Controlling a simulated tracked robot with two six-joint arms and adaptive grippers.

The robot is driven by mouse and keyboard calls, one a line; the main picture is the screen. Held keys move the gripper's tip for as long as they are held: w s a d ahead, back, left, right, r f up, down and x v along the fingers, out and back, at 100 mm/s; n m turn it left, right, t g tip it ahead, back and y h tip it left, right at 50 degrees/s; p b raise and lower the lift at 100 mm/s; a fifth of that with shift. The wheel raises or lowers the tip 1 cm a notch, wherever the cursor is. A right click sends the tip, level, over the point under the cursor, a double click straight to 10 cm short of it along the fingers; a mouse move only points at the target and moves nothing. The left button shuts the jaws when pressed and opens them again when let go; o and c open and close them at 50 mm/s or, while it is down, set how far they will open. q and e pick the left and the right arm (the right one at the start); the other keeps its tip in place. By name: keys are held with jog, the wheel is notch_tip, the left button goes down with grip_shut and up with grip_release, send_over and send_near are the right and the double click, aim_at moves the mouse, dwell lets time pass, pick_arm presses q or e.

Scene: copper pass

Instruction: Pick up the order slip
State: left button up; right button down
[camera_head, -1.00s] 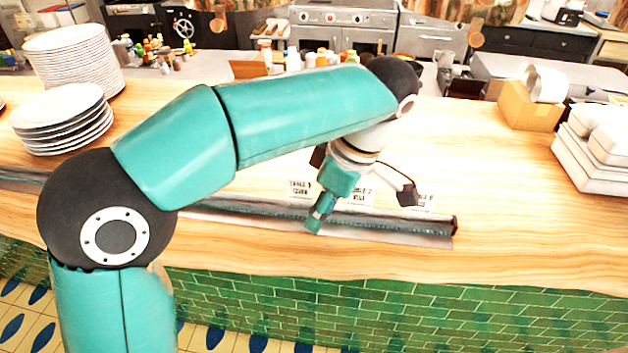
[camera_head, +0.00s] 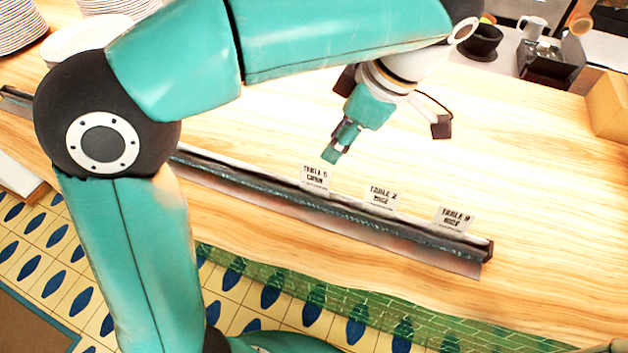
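Three white order slips stand upright in a long dark metal rail on the wooden counter: a left slip (camera_head: 314,178), a middle slip (camera_head: 381,196) that reads "TABLE 2", and a right slip (camera_head: 454,219). The rail (camera_head: 260,190) slants down to the right. My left gripper (camera_head: 331,155) points down just above and behind the left slip in the picture, with a small gap between them. I see it nearly edge-on, so its finger opening is hidden. No slip shows in it. My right gripper is not in view.
Stacks of white plates (camera_head: 95,38) stand at the upper left, partly behind my arm. A tan box (camera_head: 608,103) stands at the right edge. A dark bowl (camera_head: 483,42) and a mug (camera_head: 531,27) are at the back. The counter right of the rail is clear.

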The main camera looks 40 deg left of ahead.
aim_at(318, 169)
pick_arm(q)
jog(key=shift+p+x, duration=0.55)
jog(key=shift+x, duration=4.8)
jog(key=shift+w, duration=0.2)
grip_shut()
